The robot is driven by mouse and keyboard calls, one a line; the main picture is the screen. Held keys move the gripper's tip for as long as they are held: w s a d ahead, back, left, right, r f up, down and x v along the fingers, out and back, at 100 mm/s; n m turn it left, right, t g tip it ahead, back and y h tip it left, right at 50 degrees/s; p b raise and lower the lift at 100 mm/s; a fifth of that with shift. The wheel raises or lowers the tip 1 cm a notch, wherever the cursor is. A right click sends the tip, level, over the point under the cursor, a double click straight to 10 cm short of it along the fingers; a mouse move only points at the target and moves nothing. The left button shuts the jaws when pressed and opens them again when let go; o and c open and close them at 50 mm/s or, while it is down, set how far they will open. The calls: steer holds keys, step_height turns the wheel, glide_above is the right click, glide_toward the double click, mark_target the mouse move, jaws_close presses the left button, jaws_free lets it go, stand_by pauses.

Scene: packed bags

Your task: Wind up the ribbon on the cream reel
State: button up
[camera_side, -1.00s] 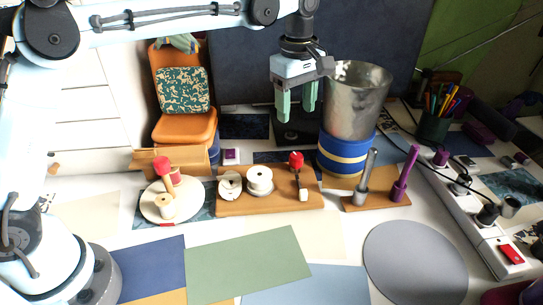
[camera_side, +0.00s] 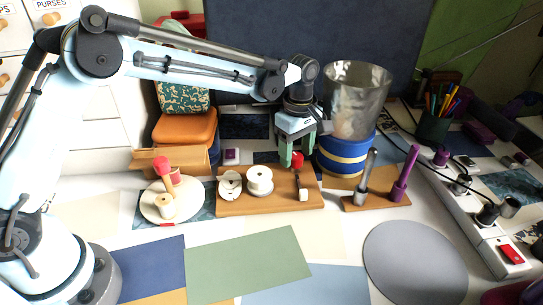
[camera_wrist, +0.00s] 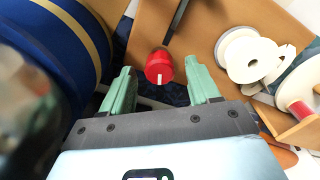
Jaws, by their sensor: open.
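A pale cream reel (camera_side: 259,181) stands on a wooden board (camera_side: 237,207), with a flatter white reel (camera_side: 230,184) to its left. Both also show at the upper right of the wrist view, the larger one there (camera_wrist: 252,56). A red knob (camera_side: 297,160) stands at the board's back right; in the wrist view, the knob (camera_wrist: 159,66) with its white line lies between my fingertips. My gripper (camera_side: 298,158) is open, pointing down, with its green fingers around or just above the knob. I cannot tell if they touch it. No loose ribbon is clear.
A metal bucket on a blue base (camera_side: 345,150) stands close to the right of my gripper. A small board (camera_side: 375,203) with two upright posts is at right.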

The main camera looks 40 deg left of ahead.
steer(key=shift+f, duration=0.4)
steer(key=shift+c, duration=0.4)
steer(key=c, duration=1)
steer(key=shift+o, duration=0.2)
steer(key=shift+m, duration=0.3)
